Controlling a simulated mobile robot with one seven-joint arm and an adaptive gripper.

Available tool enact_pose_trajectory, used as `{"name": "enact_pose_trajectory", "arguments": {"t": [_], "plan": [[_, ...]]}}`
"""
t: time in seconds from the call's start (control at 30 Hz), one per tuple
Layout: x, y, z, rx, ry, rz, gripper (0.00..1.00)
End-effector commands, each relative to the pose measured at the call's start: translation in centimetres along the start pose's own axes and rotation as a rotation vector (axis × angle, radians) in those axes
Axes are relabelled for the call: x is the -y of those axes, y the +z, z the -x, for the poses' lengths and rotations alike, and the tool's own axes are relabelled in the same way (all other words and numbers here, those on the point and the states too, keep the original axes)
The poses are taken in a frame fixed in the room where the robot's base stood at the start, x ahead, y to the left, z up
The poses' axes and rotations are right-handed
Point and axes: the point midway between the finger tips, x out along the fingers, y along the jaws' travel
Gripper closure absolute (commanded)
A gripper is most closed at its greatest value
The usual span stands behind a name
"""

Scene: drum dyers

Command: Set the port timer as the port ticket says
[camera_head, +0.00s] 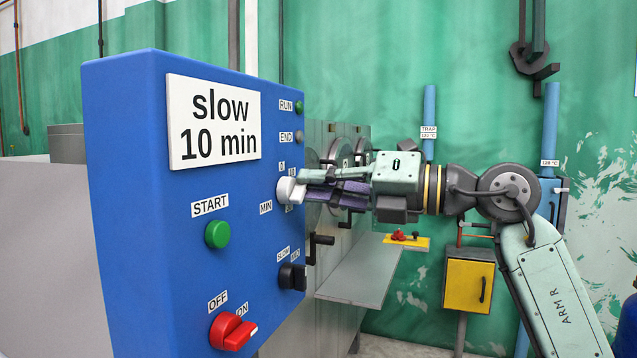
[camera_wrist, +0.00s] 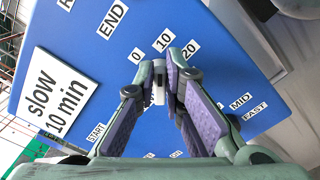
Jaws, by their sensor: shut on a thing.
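The port ticket (camera_head: 213,122), a white plate reading "slow 10 min", is on a blue control panel (camera_head: 130,230); it also shows in the wrist view (camera_wrist: 55,92). The timer is a white knob (camera_head: 287,190) near the panel's right edge, labelled MIN. My gripper (camera_head: 301,185) reaches it from the right and is shut on it. In the wrist view the knob (camera_wrist: 158,92) sits between the two purple-padded fingers, with marks 0, 10 and 20 (camera_wrist: 163,41) around it. Its exact pointing is unclear, as the fingers cover part of it.
Below the timer is a black speed knob (camera_head: 291,277) labelled SLOW and MID. A green START button (camera_head: 217,234) and a red OFF/ON switch (camera_head: 232,332) are on the panel. RUN and END lamps are above. Grey machines with a shelf (camera_head: 355,285) stand behind my gripper.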

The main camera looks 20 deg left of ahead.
Motion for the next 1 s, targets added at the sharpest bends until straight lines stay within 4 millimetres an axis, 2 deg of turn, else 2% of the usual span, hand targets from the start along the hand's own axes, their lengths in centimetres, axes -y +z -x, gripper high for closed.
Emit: {"name": "enact_pose_trajectory", "arguments": {"t": [0.13,0.17,0.43,0.77,0.87,1.0], "plan": [[0.0,0.1,0.0,0.003,0.001,0.001,1.00],[0.0,0.1,0.0,0.003,0.001,0.001,0.89],[0.0,0.1,0.0,0.001,0.000,0.002,0.71],[0.0,0.0,0.2,0.001,0.000,0.002,0.70],[0.0,0.1,1.0,0.004,0.000,0.001,0.70],[0.0,0.1,3.4,0.006,-0.001,0.001,0.70]]}}
